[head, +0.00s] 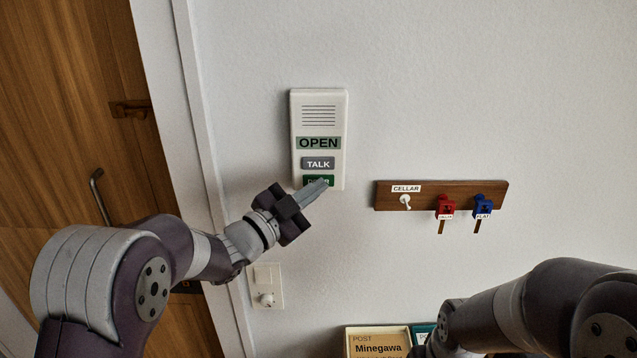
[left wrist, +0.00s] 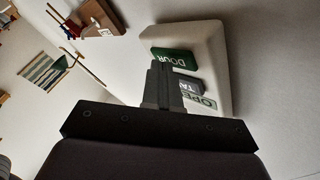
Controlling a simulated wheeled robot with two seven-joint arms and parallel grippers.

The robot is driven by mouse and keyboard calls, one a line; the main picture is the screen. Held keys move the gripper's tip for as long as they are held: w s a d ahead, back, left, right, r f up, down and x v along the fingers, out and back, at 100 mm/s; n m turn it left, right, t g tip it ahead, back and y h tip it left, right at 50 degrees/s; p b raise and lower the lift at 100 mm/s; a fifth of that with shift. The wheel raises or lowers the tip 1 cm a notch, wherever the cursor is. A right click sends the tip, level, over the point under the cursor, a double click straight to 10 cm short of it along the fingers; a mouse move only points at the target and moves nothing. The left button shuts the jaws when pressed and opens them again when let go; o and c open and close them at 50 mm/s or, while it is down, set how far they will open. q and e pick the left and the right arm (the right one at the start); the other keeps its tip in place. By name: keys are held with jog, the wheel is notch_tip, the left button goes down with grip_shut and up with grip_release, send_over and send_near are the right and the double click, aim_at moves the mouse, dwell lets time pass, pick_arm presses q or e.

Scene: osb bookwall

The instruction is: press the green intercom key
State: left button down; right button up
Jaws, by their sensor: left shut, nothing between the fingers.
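The white intercom (head: 340,118) hangs on the wall, with a speaker grille, a pale green OPEN panel (head: 318,143), a grey TALK key (head: 318,163) and a dark green key (head: 308,181) at the bottom. In the left wrist view the green key (left wrist: 175,57) reads DOOR, upside down. My left gripper (head: 324,183) is shut and empty. Its fingertips overlap the green key and hide part of its label in the head view. In the left wrist view the fingertips (left wrist: 160,64) lie at the key's edge; I cannot tell whether they touch it.
A wooden key rack (head: 420,195) marked CELLAR, with red (head: 446,206) and blue (head: 483,206) tags, hangs right of the intercom. A switch plate (head: 267,284) is below. A wooden door (head: 70,130) stands left. A POST tray (head: 378,343) and my right arm are at the bottom.

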pick_arm(q)
jog(key=shift+s, duration=0.15)
jog(key=shift+s+b, duration=0.4)
jog(key=shift+s, duration=0.35)
jog(key=s+b, duration=0.1)
jog(key=s, duration=0.4)
jog(key=shift+b, duration=0.3)
jog(key=shift+w+f, duration=0.1)
dwell(0.4)
